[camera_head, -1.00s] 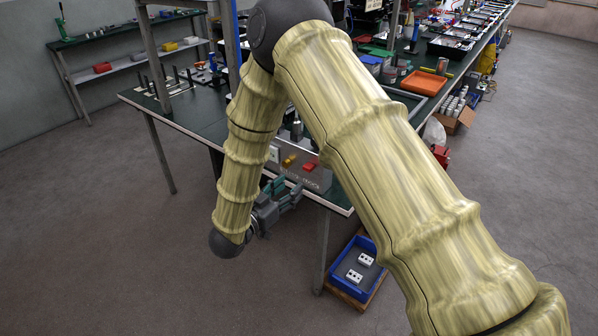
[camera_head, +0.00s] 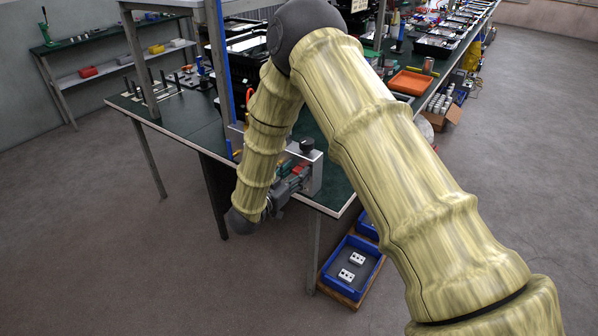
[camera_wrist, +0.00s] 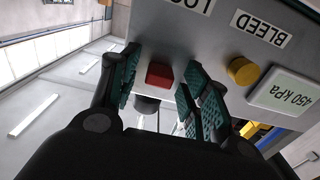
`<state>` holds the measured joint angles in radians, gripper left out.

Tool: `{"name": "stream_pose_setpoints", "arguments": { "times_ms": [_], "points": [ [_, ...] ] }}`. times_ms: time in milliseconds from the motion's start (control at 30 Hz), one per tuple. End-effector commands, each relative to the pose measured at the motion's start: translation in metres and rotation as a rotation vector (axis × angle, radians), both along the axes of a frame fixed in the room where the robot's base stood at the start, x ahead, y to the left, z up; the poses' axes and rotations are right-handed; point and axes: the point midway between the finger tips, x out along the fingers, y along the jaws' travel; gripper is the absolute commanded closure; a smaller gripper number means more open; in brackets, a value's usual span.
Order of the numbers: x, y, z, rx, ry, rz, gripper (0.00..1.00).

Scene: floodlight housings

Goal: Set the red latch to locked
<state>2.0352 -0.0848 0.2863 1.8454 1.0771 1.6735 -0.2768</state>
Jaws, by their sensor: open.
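The red latch (camera_wrist: 160,75) is a small red block on the face of a grey panel (camera_wrist: 190,45) in the wrist view. My gripper (camera_wrist: 164,64) is open, with one teal-padded finger on each side of the latch. I cannot tell whether either pad touches it. An upside-down label (camera_wrist: 192,4), partly cut off and starting "LOC", is at the top edge.
A yellow knob (camera_wrist: 242,71) under a "BLEED" label (camera_wrist: 261,28) and a display reading 450 kPa (camera_wrist: 287,91) are right of the latch.

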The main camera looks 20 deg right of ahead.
Motion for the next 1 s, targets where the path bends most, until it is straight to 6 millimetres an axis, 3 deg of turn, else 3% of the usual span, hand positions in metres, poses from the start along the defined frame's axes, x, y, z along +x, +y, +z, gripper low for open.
{"name": "stream_pose_setpoints", "arguments": {
  "times_ms": [267,533,767,1000],
  "points": [
    [0.001,-0.001,0.0,0.0,0.0,0.0,0.54],
    [0.001,-0.001,0.0,0.0,0.0,0.0,0.99],
    [0.001,-0.001,-0.003,0.0,0.0,0.0,1.0],
    [0.001,-0.001,-0.033,0.0,0.0,0.001,1.0]
  ]
}}
